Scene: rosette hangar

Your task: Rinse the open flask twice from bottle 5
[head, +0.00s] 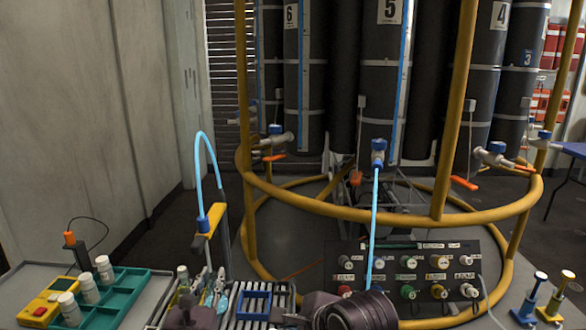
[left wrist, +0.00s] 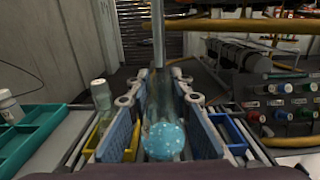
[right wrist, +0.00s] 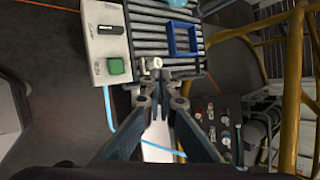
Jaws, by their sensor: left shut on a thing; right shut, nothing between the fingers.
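My left gripper (head: 213,287) is shut on a clear flask (left wrist: 163,112) with a light blue, speckled lower part, held upright over the slatted rack. Whether liquid is in the flask I cannot tell. My right gripper (right wrist: 158,103) is shut and empty near the rack's edge. In the head view its fingers are hidden. A capped clear flask (left wrist: 101,95) stands in a yellow frame to the left.
A blue frame (head: 255,305) sits empty on the slatted rack. A post with a yellow head (head: 210,218) carries an arched blue tube. A box with a green button (right wrist: 117,66) adjoins the rack. A teal tray (head: 120,298) lies left. The yellow rosette ring (head: 340,212) crosses ahead.

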